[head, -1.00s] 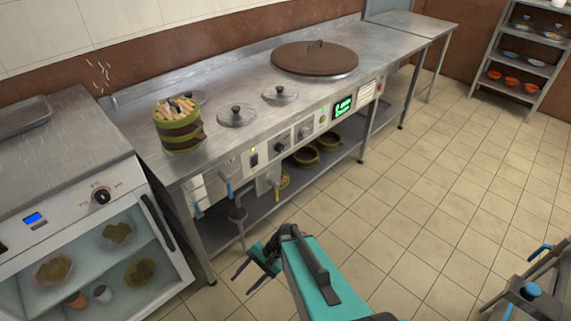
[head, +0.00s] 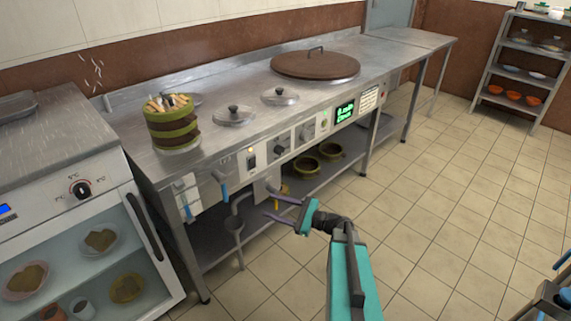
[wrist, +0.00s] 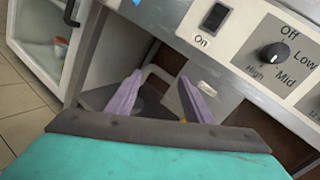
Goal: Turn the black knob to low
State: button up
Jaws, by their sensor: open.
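The black knob (wrist: 272,53) sits on the light control panel in the wrist view, at the upper right. Labels Off, Low, Mid and High surround it. A small pale mark shows on its face, but I cannot tell surely which label it points to. In the head view the knob (head: 281,149) is on the counter's front panel. My gripper (head: 269,207) is open and empty, below and in front of the panel, apart from the knob. Its purple fingers (wrist: 160,80) also show in the wrist view, lower and left of the knob.
A black switch (wrist: 215,16) marked On is left of the knob. A second knob (head: 308,132) is to its right. Blue-handled taps (head: 222,185) and a lower shelf (head: 215,235) are under the counter. A glass-fronted cabinet (head: 80,190) stands left. The tiled floor (head: 450,200) is free.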

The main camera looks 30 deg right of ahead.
aim_at(282, 153)
jog(key=s+d+r+m+t+h+b, duration=0.1)
jog(key=d+r+m+t+b, duration=0.1)
jog(key=d, duration=0.5)
jog(key=d+r+m+t+h+b, duration=0.2)
jog(key=d+r+m+t, duration=0.1)
jog(key=d, duration=0.5)
notch_tip(282, 153, up, 2)
jog(key=shift+s+r+t, duration=0.15)
jog(key=shift+s+t, duration=0.25)
jog(key=shift+t, duration=0.4)
jog(key=shift+w, duration=0.1)
jog(key=b+x, duration=0.3)
jog(key=x, duration=1)
jog(key=shift+w+a+r, duration=0.1)
jog(key=shift+w+a, duration=0.1)
jog(key=shift+w, duration=0.05)
jog(key=shift+c, duration=0.2)
jog(key=c, duration=1)
